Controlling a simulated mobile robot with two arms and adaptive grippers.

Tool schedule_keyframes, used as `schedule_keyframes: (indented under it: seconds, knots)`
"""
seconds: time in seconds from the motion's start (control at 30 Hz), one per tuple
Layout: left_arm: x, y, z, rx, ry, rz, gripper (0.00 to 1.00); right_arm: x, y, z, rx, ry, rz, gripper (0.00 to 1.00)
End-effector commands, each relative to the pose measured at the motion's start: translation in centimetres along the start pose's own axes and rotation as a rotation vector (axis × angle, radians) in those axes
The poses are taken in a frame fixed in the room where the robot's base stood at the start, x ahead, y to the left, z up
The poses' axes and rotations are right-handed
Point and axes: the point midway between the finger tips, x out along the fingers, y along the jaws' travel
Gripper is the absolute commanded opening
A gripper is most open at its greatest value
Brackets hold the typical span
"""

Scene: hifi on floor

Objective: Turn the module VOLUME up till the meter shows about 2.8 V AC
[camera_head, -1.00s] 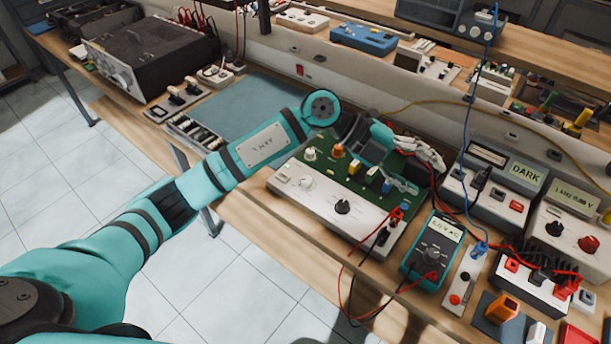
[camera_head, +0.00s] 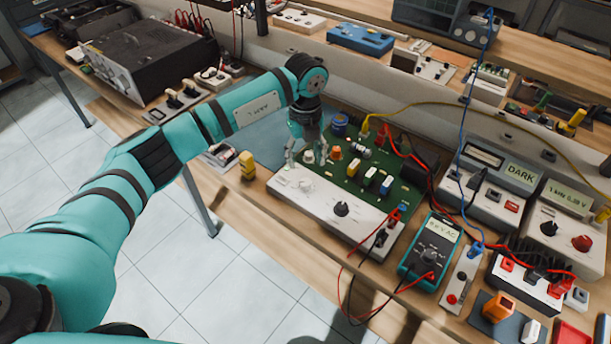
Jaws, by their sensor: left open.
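The module is a green circuit board (camera_head: 350,184) with a white front panel (camera_head: 317,203), on the bench before me. The panel has a black knob (camera_head: 341,209) and a paler knob (camera_head: 305,186). On the board stand a white knob (camera_head: 308,157) and an orange knob (camera_head: 336,153); I cannot read which is VOLUME. My left gripper (camera_head: 307,157) is open, pointing down, its fingers on either side of the white knob; contact cannot be told. The teal meter (camera_head: 432,252) has a lit display (camera_head: 443,229) ending in V AC; its digits are too small to read surely. My right gripper is out of view.
Red and black leads run from the meter to the module. A yellow cable (camera_head: 440,104) and a blue cable (camera_head: 474,125) cross behind. Instruments (camera_head: 560,214) crowd the right; a black amplifier (camera_head: 150,60) stands far left.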

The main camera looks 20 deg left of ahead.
Motion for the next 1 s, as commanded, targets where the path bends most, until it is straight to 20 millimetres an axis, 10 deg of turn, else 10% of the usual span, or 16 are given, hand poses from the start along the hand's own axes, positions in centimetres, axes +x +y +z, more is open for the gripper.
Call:
schedule_keyframes:
  seconds: [0.4, 0.83, 1.0]
  knots:
    - [7.6, 0.0, -0.1, 0.000, 0.003, 0.001, 0.53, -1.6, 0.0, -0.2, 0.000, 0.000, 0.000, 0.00]
    - [8.8, -0.1, -0.1, 0.003, 0.001, -0.001, 0.53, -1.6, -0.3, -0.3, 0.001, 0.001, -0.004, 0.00]
    - [8.8, -0.1, -0.1, 0.002, 0.001, -0.001, 0.34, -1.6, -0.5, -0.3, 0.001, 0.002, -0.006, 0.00]
